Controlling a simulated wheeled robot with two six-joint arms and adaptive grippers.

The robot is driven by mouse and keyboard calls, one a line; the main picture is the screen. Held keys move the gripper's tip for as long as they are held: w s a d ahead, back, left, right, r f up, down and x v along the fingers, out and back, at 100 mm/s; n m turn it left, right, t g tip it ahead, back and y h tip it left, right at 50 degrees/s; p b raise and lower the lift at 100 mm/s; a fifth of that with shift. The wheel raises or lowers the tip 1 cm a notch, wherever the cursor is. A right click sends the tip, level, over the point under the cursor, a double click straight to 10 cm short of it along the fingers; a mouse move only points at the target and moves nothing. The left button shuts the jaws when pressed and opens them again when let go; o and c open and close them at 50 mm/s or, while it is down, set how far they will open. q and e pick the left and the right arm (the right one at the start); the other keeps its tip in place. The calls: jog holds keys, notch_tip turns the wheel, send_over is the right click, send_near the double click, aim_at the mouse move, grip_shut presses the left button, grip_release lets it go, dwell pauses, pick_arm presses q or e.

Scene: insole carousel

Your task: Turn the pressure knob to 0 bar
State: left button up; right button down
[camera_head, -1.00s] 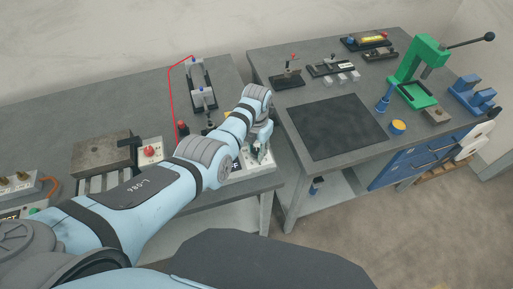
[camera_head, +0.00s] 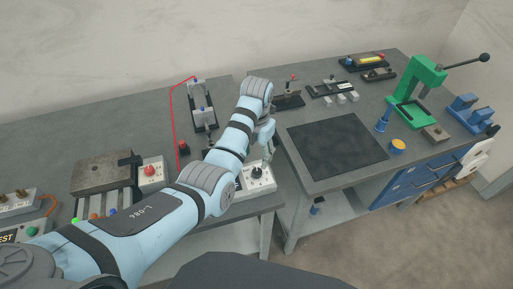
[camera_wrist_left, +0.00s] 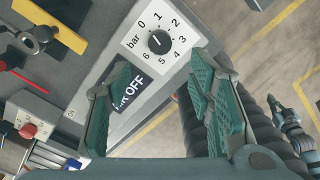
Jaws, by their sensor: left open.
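The black pressure knob (camera_wrist_left: 159,42) sits on a light panel with a dial marked in bar from 0 to 6. The 0 is at the upper left of the knob in the left wrist view. A thin pale pointer mark shows on the knob. In the head view the knob box (camera_head: 262,186) stands at the front right corner of the left bench. My left gripper (camera_wrist_left: 163,72) is open and empty, its fingers spread to either side below the knob and apart from it. In the head view the left gripper (camera_head: 266,150) hangs just above the box.
A dark sign reading "AIR OFF" (camera_wrist_left: 129,84) lies on the same panel, partly behind a finger. A red button box (camera_head: 151,172) stands to the left. A dark mat (camera_head: 337,146) and a green press (camera_head: 415,85) are on the right bench. A gap separates the benches.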

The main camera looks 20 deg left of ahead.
aim_at(257, 172)
pick_arm(q)
notch_tip(257, 172, up, 6)
jog(key=m, duration=2.1)
notch_tip(257, 172, down, 15)
jog(key=m+b, duration=0.2)
jog(key=m, duration=1.2)
jog(key=shift+r+m, duration=0.15)
jog(key=shift+m, duration=0.25)
